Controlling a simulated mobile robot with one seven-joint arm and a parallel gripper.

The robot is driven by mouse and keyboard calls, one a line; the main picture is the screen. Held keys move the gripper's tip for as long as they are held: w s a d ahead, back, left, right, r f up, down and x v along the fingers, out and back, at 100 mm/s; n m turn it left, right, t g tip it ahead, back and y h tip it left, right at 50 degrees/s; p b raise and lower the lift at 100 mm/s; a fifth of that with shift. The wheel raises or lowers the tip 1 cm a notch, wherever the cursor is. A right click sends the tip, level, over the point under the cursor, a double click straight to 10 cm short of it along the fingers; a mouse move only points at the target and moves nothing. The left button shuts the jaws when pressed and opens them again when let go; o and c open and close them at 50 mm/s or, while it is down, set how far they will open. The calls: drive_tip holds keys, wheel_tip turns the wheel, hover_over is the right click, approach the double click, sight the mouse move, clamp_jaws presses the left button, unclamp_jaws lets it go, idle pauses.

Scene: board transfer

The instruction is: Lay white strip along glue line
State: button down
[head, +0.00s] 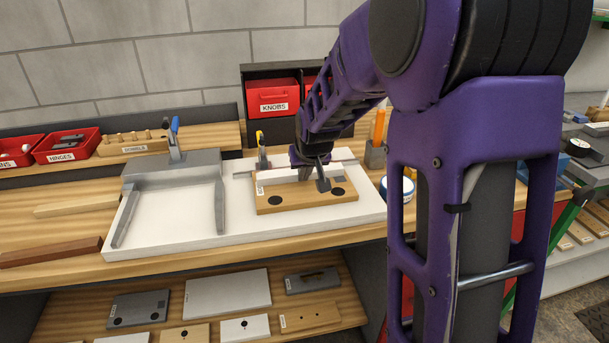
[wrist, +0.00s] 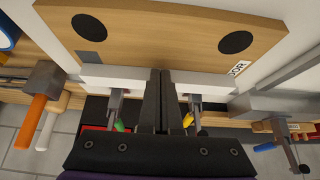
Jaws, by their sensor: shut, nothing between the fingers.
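The white strip (head: 277,177) lies along the far edge of a light wooden board (head: 290,203) with dark round spots. In the wrist view the strip (wrist: 222,86) runs past both sides of my fingers, next to the board (wrist: 160,35). My gripper (head: 305,173) is shut and empty, pointing down at about the middle of the strip. In the wrist view its fingertips (wrist: 160,74) overlap the strip; I cannot tell if they touch it. A grey patch (wrist: 91,60) shows on the board beside the strip. No glue line is visible; it may be hidden.
The board sits on a white panel (head: 240,238). A grey fixture (head: 171,166) with a blue-handled clamp stands left. Red bins (head: 68,148) line the back left, and a red knobs bin (head: 274,98) stands behind. A blue-and-white roll (head: 398,188) is at right. The panel's front is clear.

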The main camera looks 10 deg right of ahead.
drive_tip(key=shift+w, duration=1.8)
drive_tip(key=shift+p, duration=0.3)
drive_tip(key=shift+s+f+p+v, duration=0.1)
drive_tip(key=shift+s+p+v, duration=0.05)
drive_tip(key=shift+v, duration=0.55)
drive_tip(key=shift+s+f+p+v, duration=0.1)
drive_tip(key=shift+s+p+v, duration=0.1)
drive_tip(key=shift+v, duration=0.45)
drive_tip(key=shift+s+f+p+v, duration=0.1)
drive_tip(key=shift+p+v, duration=0.05)
drive_tip(key=shift+v, duration=0.55)
drive_tip(key=shift+r, duration=0.1)
